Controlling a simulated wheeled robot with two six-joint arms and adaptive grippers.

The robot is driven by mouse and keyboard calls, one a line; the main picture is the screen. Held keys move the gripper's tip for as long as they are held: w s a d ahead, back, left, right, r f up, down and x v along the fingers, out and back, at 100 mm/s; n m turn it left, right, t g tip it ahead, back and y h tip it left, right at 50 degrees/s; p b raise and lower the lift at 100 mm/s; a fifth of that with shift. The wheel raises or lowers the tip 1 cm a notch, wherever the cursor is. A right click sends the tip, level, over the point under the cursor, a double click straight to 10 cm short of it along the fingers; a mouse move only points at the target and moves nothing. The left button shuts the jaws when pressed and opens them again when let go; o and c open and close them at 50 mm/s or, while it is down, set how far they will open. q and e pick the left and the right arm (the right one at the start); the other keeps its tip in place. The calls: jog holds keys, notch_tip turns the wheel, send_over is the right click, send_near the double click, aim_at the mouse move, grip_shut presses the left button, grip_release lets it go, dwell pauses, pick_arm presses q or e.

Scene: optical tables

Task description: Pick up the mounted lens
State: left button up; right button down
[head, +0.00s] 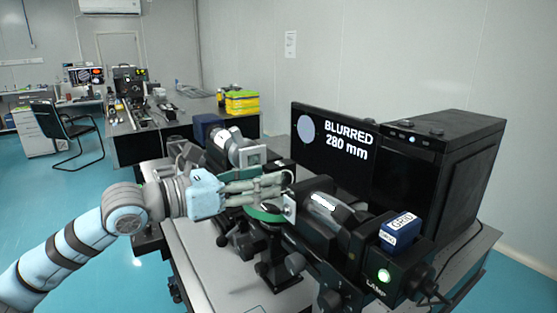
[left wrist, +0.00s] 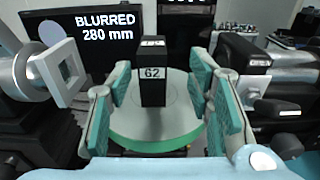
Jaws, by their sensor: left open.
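My left gripper (left wrist: 161,78) is open, with one green-padded finger on each side of the mount and visible gaps between. In the head view the left gripper (head: 284,184) reaches over the stage (head: 262,214) from the left, and its fingers partly hide what stands there. My right gripper is not in view.
A black screen (head: 335,145) reading "BLURRED 280 mm" stands behind the stage. A black lamp unit (head: 390,272) with a blue "GRID" block (head: 400,228) is at right. A square-framed tube (left wrist: 60,73) sits close left of the fingers in the wrist view.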

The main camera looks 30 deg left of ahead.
pick_arm(q)
jog(key=shift+w+d+p, duration=0.15)
jog(key=shift+w+p, duration=0.35)
jog(key=shift+p, duration=0.1)
jog(key=x, duration=0.1)
jog(key=p+x, duration=0.1)
jog(key=x, duration=0.1)
jog(key=p+x, duration=0.1)
jog(key=shift+w+f, duration=0.3)
jog(key=shift+f, duration=0.1)
jog(key=shift+s, duration=0.1)
jog(key=c, duration=0.4)
grip_shut()
